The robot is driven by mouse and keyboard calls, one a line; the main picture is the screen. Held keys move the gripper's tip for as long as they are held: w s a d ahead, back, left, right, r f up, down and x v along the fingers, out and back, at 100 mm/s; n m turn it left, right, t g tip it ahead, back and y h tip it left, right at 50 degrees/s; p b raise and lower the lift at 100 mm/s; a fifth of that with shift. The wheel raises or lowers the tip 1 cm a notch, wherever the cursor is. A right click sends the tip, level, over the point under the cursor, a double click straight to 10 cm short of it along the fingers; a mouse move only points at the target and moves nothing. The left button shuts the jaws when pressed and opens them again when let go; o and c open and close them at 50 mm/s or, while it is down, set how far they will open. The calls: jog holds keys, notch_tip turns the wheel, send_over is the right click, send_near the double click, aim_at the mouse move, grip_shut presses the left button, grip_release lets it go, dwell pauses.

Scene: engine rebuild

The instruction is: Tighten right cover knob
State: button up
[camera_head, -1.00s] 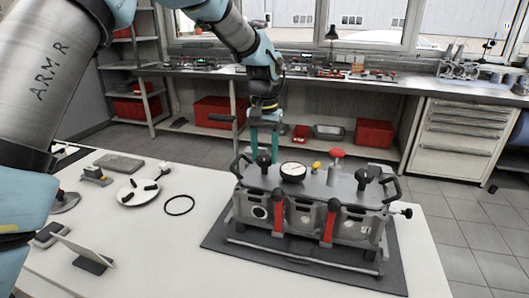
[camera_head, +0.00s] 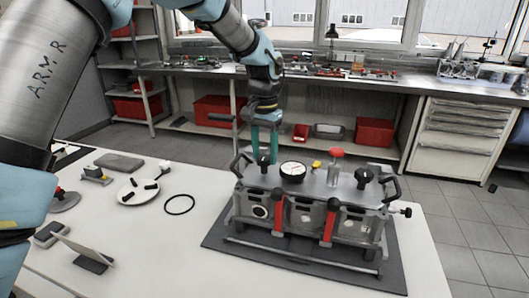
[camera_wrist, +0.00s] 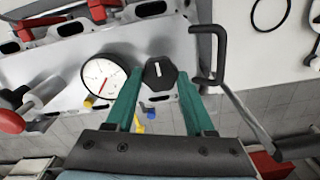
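The engine block (camera_head: 300,215) stands on a dark mat, its grey cover (camera_head: 318,186) on top. The cover carries a black knob at its left end (camera_head: 263,161) and another at its right end (camera_head: 364,175). My gripper (camera_head: 265,158) points down at the left-end knob, its green fingers apart on either side. Narrow gaps seem to show beside the knob; contact is not clear. The right-end knob is clear of the gripper.
A white dial gauge (camera_head: 292,170) sits beside the left-end knob, with a red-topped plunger (camera_head: 336,154) further right. Black handles (camera_head: 238,163) stand at the cover's ends. A plate (camera_head: 138,190) with black pieces and a black ring (camera_head: 180,205) lie left on the white table.

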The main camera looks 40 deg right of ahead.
aim_at(264, 157)
jog(key=o, duration=0.5)
jog(key=shift+c, duration=0.2)
notch_tip(264, 157, up, 11)
jog(key=b, duration=0.2)
jog(key=shift+b, duration=0.4)
jog(key=shift+f, duration=0.1)
jog(key=w+a+f+n, duration=0.2)
jog(key=w+a, duration=0.2)
jog(key=a, duration=0.4)
jog(key=w+a+f+n, duration=0.2)
jog(key=w+a, duration=0.2)
jog(key=a, duration=0.5)
jog(key=w+a+f+n, duration=0.2)
jog(key=w+a, duration=0.2)
jog(key=a, duration=0.4)
jog(key=s+a+f+n, duration=0.2)
jog(key=a, duration=0.6)
jog(key=s+a+f+n+t, duration=0.1)
jog(key=s+a+f+n, duration=0.1)
jog(key=a, duration=0.6)
jog(key=s+a+f+n, duration=0.3)
jog(key=s+a, duration=0.1)
jog(key=a, duration=0.4)
jog(key=shift+a+t, duration=0.2)
jog(key=shift+t, duration=0.1)
